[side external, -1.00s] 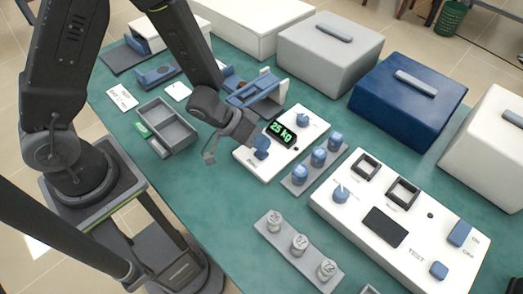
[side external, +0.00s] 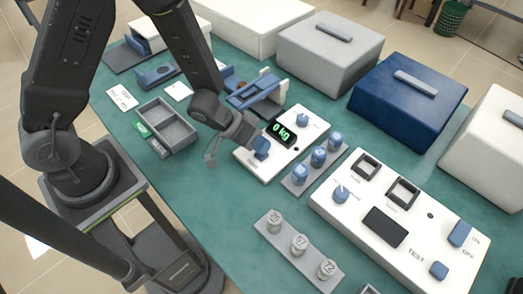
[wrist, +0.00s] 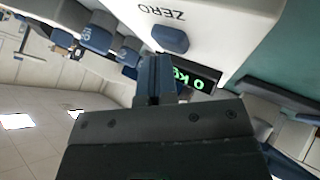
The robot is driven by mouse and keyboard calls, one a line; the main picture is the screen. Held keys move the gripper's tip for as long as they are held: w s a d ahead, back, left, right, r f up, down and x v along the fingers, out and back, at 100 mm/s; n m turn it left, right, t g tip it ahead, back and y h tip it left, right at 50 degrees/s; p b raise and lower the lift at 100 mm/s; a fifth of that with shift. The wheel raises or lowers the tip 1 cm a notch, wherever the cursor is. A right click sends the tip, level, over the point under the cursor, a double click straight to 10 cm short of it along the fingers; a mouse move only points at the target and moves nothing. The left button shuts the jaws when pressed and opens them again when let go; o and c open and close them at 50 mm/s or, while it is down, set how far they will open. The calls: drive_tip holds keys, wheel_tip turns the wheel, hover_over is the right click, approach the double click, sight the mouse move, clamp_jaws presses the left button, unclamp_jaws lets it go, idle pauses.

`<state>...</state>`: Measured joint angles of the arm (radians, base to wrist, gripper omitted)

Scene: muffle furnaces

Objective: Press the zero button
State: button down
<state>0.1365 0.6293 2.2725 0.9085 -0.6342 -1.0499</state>
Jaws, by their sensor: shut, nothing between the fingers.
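The blue zero button (side external: 261,155) is at the near end of a white scale panel (side external: 246,158). In the wrist view the button (wrist: 171,40) is below the upside-down label "ZERO". The green display (side external: 283,133) reads "0 kg", and it also shows in the wrist view (wrist: 190,79). My gripper (side external: 259,143) is shut and empty, right at the button. In the wrist view its dark blue fingertips (wrist: 156,60) are beside the button's edge. I cannot tell whether they touch it. The fingers partly cover the button in the side view.
A rack of blue-capped weights (side external: 318,157) stands close to the right of the panel. A white test panel (side external: 400,220) is further right. A grey tray (side external: 168,127) is left of the gripper. Furnace boxes (side external: 408,95) line the back.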

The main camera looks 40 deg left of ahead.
drive_tip(key=shift+r, duration=0.95)
drive_tip(key=shift+r, duration=2.5)
